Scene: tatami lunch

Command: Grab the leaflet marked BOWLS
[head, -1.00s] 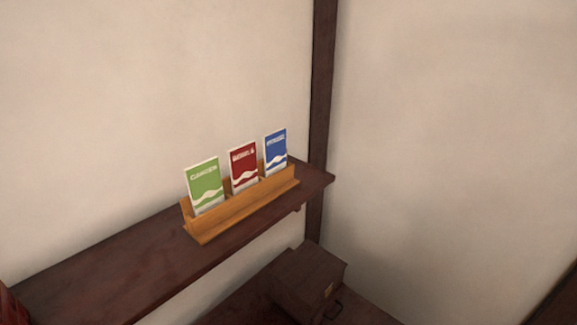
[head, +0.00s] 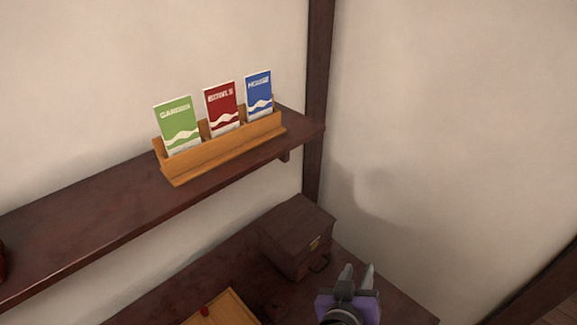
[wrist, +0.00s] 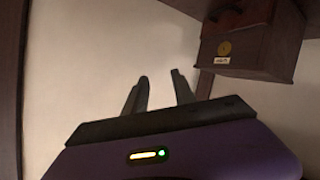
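The red leaflet marked BOWLS (head: 221,108) stands in the middle of a wooden rack (head: 222,150) on the wall shelf. A green leaflet marked GARDEN (head: 178,125) stands to its left and a blue one that seems to read HOUSE (head: 258,94) to its right. My gripper (head: 357,272) is at the lower right in the head view, below and to the right of the rack, well apart from the leaflets. In the wrist view its two fingers (wrist: 160,92) are spread with nothing between them. No leaflet shows in the wrist view.
The dark shelf (head: 90,215) runs along the left wall. Below it a dark wooden box (head: 297,236) with a latch stands on a lower surface, close to my gripper; it also shows in the wrist view (wrist: 255,40). A light wooden tray (head: 225,308) lies at the bottom.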

